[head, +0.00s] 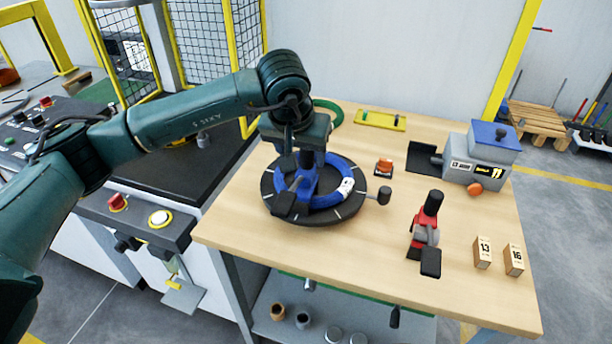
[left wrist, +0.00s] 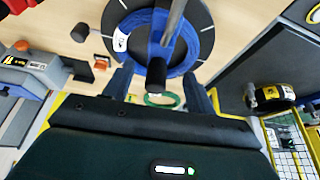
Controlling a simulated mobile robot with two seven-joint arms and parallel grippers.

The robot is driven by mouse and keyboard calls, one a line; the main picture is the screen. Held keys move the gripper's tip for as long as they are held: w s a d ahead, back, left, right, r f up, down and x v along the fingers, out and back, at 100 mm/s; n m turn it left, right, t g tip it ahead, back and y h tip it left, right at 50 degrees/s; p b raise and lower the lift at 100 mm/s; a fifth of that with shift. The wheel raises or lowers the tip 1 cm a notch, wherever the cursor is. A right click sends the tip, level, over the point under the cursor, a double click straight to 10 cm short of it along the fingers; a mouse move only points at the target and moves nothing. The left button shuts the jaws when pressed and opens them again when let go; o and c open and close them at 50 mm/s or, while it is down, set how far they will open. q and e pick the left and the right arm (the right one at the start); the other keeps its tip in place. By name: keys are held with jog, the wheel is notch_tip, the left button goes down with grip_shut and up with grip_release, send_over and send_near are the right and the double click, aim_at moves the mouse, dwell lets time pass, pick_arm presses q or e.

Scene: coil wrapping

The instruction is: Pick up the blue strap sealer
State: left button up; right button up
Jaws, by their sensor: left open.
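The blue strap sealer (head: 308,180) is at the blue coil on the dark round turntable (head: 318,216), partly hidden by my gripper in the head view. In the left wrist view, the blue strap sealer (left wrist: 157,38) shows a grey bar and a black end over the coil. My left gripper (head: 303,160) points down over the turntable, at the sealer. In the left wrist view, my left gripper (left wrist: 160,92) is open, its fingers on either side of the sealer's black end. I cannot tell whether they touch it. My right gripper is not in view.
A red tool (head: 425,232) with black handles stands on the wooden table (head: 375,275). A grey box with a blue lid (head: 482,155), an orange item (head: 384,167) and two numbered blocks (head: 498,256) are at the right. The table's front middle is clear.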

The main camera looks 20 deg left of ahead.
aim_at(305, 169)
pick_arm(q)
jog(key=shift+p+x, duration=0.85)
jog(key=shift+x, duration=1.9)
jog(key=shift+s, duration=0.2)
jog(key=shift+c, duration=0.4)
grip_shut()
jog(key=shift+r, duration=0.1)
